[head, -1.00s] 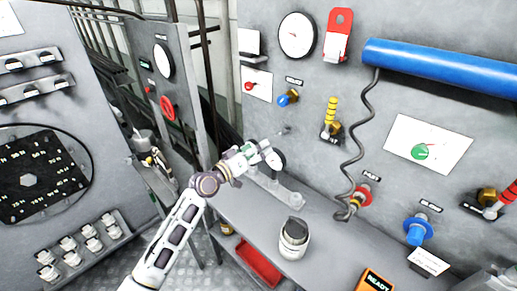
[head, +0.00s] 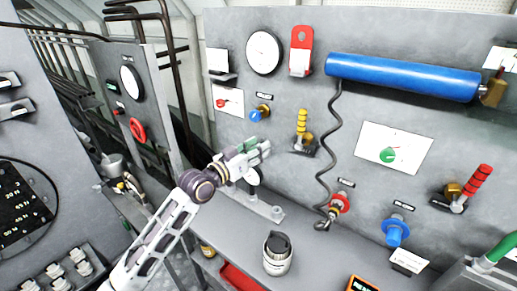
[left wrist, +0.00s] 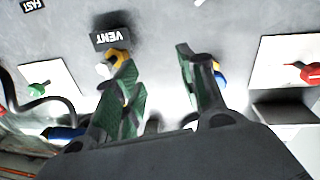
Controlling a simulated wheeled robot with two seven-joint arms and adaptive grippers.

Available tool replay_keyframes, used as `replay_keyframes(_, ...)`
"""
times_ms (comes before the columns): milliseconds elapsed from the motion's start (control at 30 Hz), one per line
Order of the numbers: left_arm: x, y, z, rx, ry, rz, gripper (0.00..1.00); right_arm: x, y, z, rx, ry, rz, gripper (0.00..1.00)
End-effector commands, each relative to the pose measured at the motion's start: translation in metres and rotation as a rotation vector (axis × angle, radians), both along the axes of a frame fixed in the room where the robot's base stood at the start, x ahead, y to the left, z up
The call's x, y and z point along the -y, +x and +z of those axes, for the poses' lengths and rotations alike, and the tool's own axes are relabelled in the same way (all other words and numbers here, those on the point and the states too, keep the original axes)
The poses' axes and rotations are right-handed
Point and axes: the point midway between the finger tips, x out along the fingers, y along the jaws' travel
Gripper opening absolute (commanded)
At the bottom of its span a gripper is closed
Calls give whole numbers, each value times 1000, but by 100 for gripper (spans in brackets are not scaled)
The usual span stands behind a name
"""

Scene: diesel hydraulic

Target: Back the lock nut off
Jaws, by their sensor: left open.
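A relief valve with a blue knob (head: 255,116) and a brass-coloured collar (head: 265,108) stands out from the grey panel under a small label. The collar may be the lock nut; the view is too small to tell. My left gripper (head: 262,148) is open and empty, below the relief valve and apart from it. In the left wrist view, which is upside down, the open fingers (left wrist: 155,65) spread before the panel. The blue knob (left wrist: 221,77) is partly hidden behind the right-hand finger. The yellow-handled vent valve (left wrist: 118,58) shows beyond the other finger. My right gripper is out of view.
A yellow lever (head: 302,122) stands right of the relief valve. A coiled dark hose (head: 327,150) hangs from the blue cylinder (head: 400,77). A lidded jar (head: 277,257) stands on the grey bench below. A gauge (head: 263,52) hangs above.

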Motion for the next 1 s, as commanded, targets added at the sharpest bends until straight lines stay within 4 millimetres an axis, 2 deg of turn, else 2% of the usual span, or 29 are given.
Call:
replay_keyframes(100, 11, -6, -5, 61, 124, 5, 41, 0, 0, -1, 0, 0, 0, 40)
replay_keyframes(267, 19, -12, -17, 138, 295, 28, 41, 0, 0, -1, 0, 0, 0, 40)
replay_keyframes(533, 18, -18, -37, 255, 578, 93, 41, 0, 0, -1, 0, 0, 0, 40)
replay_keyframes(700, 6, -15, -41, 324, 753, 160, 41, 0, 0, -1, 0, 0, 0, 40)
replay_keyframes(1000, -31, -2, -43, 385, 1031, 282, 41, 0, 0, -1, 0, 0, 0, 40)
